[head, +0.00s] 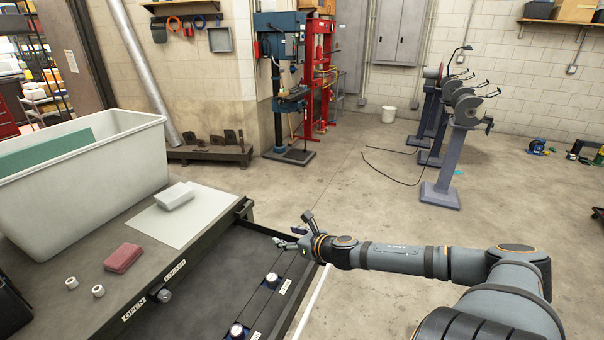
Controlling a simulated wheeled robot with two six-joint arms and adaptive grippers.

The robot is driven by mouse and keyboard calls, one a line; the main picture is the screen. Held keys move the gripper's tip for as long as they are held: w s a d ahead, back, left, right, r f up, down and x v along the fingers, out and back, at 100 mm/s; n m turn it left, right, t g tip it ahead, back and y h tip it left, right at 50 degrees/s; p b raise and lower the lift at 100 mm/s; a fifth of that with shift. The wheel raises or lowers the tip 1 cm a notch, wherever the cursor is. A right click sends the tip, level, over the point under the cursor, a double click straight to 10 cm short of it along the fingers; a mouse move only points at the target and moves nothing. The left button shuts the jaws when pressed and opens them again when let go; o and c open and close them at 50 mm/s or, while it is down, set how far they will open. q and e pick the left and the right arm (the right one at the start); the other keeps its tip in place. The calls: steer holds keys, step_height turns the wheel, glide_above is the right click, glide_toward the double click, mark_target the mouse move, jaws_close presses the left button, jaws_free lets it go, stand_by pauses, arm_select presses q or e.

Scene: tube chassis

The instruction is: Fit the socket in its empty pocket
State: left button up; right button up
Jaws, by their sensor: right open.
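A black lined drawer (215,284) is pulled out from the workbench. Two shiny round-topped pieces that look like sockets stand in it: one (272,280) near the middle right, the other (237,331) at the bottom edge of the view. White labels lie beside them. Empty pockets are hard to make out in the dark lining. My right gripper (292,231) is open and empty above the drawer's far right corner, apart from both sockets. My left gripper is not in view.
On the bench top are two small metal rings (98,291), a red block (123,257), and a white block (175,196) on a pale sheet (190,227). A large white bin (110,185) stands behind them. The floor right of the drawer is clear.

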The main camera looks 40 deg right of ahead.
steer(key=w+d+r+m+h, duration=0.1)
steer(key=w+d+r, duration=0.3)
steer(key=d+r, duration=0.2)
steer(key=w+d+r+m+h+b, duration=0.1)
steer(key=w+d+r+h, duration=0.1)
steer(key=d+r, duration=0.4)
steer(key=shift+w+d+r+m, duration=0.35)
steer(key=shift+w+r, duration=0.5)
steer(key=shift+r, duration=0.35)
